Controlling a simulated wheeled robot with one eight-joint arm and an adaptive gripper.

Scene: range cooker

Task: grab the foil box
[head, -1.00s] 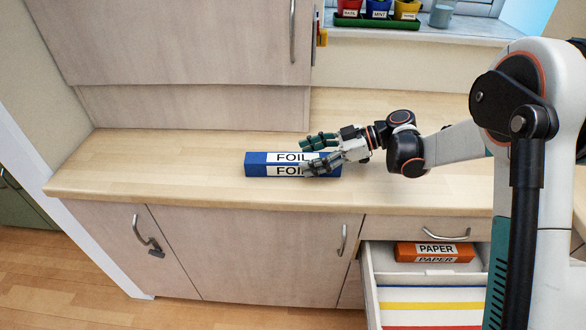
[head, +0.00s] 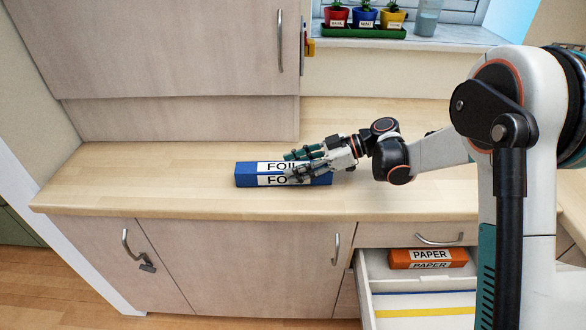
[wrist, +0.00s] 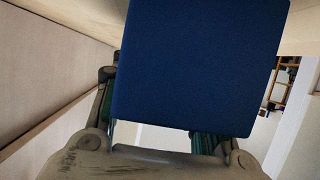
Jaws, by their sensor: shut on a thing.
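The blue foil box (head: 248,175), with white labels reading FOIL, lies lengthwise on the wooden worktop. My gripper (head: 305,165) reaches in from the right and is shut on the box, with fingers across its right part. They hide part of the lettering. In the wrist view the blue box (wrist: 200,65) fills the upper middle, between the fingers of my gripper (wrist: 160,130). The box looks level and at worktop height; I cannot tell whether it is lifted at all.
An open drawer (head: 415,284) below the worktop at right holds an orange PAPER box (head: 428,257). Closed wall cupboards (head: 175,50) stand behind. The worktop (head: 130,185) left of the box is clear.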

